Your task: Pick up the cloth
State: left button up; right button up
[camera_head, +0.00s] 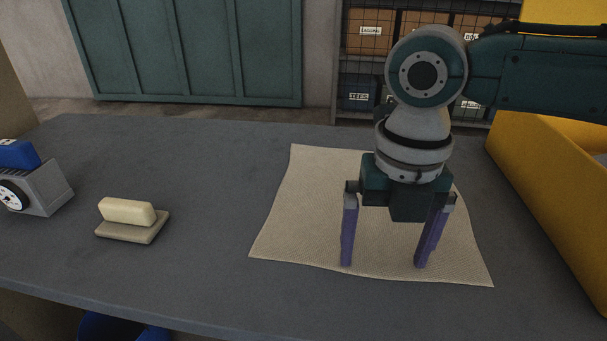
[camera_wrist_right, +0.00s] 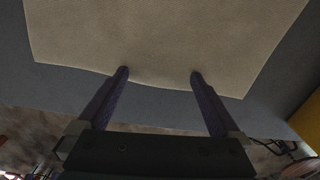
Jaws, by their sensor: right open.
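The cloth (camera_head: 300,215) is a beige, textured sheet lying flat and spread out on the dark grey table (camera_head: 200,200). My right gripper (camera_head: 384,265) is open, pointing down over the cloth's near part, with its two purple fingers apart. In the right wrist view the cloth (camera_wrist_right: 165,40) fills the upper part, and the fingertips of my right gripper (camera_wrist_right: 160,73) overlap its edge. Nothing is between the fingers except a view of cloth and table. I cannot tell whether the tips touch the cloth. The gripper and arm hide part of the cloth's far right side. My left gripper is not in view.
A cream bar on a small tan dish (camera_head: 140,232) lies left of the cloth. A grey device with a dial and blue top (camera_head: 45,190) stands at the far left. A yellow bin (camera_head: 545,200) stands at the right. The table between dish and cloth is clear.

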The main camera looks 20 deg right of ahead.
jog(key=shift+f, duration=0.1)
jog(key=c, duration=1.5)
grip_shut()
notch_tip(320, 180, up, 39)
jog(key=p, duration=4.1)
